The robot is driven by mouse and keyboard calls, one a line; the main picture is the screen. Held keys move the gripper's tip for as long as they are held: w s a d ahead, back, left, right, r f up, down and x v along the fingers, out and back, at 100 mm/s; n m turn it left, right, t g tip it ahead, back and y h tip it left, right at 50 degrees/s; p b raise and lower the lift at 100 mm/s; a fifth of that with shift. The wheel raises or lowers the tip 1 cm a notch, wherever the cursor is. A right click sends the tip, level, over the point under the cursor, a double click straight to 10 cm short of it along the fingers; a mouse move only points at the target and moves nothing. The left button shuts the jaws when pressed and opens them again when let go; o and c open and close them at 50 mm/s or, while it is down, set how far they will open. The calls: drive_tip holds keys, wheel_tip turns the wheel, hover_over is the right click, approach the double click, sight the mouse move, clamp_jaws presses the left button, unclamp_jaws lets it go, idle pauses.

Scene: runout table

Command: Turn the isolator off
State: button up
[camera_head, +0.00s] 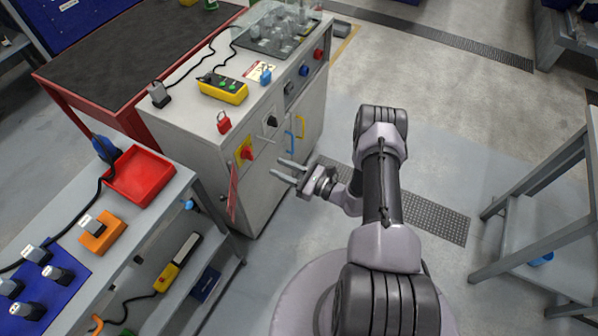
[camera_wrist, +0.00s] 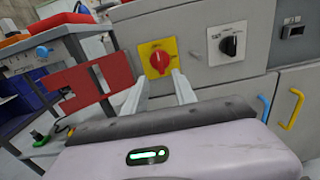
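The isolator is a red rotary knob on a yellow plate (camera_head: 247,153) on the front of the grey cabinet. It also shows in the wrist view (camera_wrist: 158,60), above and between my fingers. The knob's exact handle angle is too small to tell. My gripper (camera_head: 275,168) is open and empty, its two fingers pointing at the cabinet front, apart from the knob. The fingertips also show in the wrist view (camera_wrist: 160,77), just below the yellow plate, with a gap between them.
A black selector switch (camera_wrist: 231,44) is right of the isolator. A red panel (camera_wrist: 85,82) sticks out left of it, close to my left finger. Blue (camera_wrist: 265,107) and yellow (camera_wrist: 291,108) handles are at lower right. A red padlock (camera_head: 224,122) is on the cabinet top.

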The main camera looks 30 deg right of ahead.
drive_tip(key=p+v, duration=0.1)
drive_tip(key=v, duration=0.7)
